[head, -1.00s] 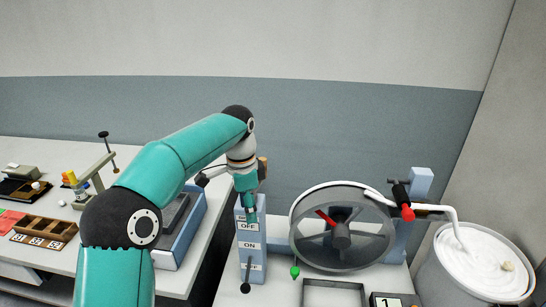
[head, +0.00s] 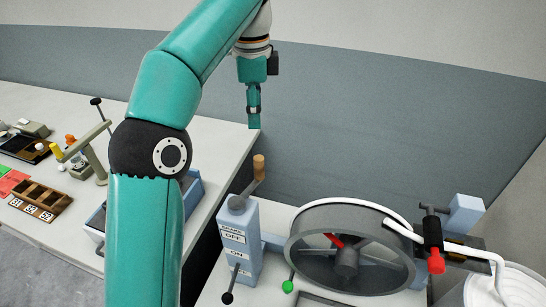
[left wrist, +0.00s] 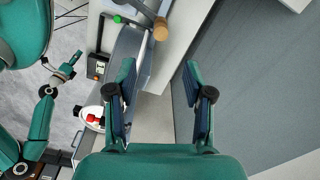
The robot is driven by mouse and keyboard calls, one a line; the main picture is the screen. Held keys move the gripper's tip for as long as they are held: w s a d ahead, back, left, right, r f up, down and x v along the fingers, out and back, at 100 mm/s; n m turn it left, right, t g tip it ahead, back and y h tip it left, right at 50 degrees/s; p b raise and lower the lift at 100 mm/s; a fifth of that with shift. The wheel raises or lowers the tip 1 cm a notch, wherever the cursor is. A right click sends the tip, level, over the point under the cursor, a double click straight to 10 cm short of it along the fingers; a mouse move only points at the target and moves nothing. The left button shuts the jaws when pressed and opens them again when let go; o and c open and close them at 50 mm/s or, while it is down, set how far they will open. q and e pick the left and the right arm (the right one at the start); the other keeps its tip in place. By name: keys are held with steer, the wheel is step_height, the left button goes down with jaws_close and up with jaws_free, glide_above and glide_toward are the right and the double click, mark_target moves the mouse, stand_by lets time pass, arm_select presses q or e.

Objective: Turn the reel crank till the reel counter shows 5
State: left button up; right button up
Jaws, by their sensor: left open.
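The reel crank has a wooden handle (head: 258,167) standing up from an arm on the blue-grey post, left of the reel (head: 345,260). The handle also shows in the left wrist view (left wrist: 161,30), ahead of the fingers. My left gripper (head: 254,122) points down above the handle, apart from it; its fingers (left wrist: 160,66) are open and empty. The reel counter (left wrist: 98,67) is a small dark box in the left wrist view; its figure is too small to read. My right gripper (left wrist: 68,64) shows small in that view, away from the crank; its jaws are unclear.
The post has an ON/OFF plate (head: 236,238) and a black-knobbed lever (head: 228,297). A green knob (head: 288,286) stands beside it. A red-tipped clamp (head: 435,262) and white pipe are right of the reel. A table (head: 60,105) with trays is at left, across a gap.

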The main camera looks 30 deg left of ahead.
mark_target(259, 168)
arm_select(q)
step_height(259, 168, down, 15)
steer(key=b, duration=0.2)
steer(key=shift+w+f+b, duration=0.15)
steer(key=shift+f+b, duration=0.05)
steer(key=shift+b, duration=0.1)
steer(key=shift+f, duration=0.7)
steer(key=shift+c, duration=0.4)
jaws_close()
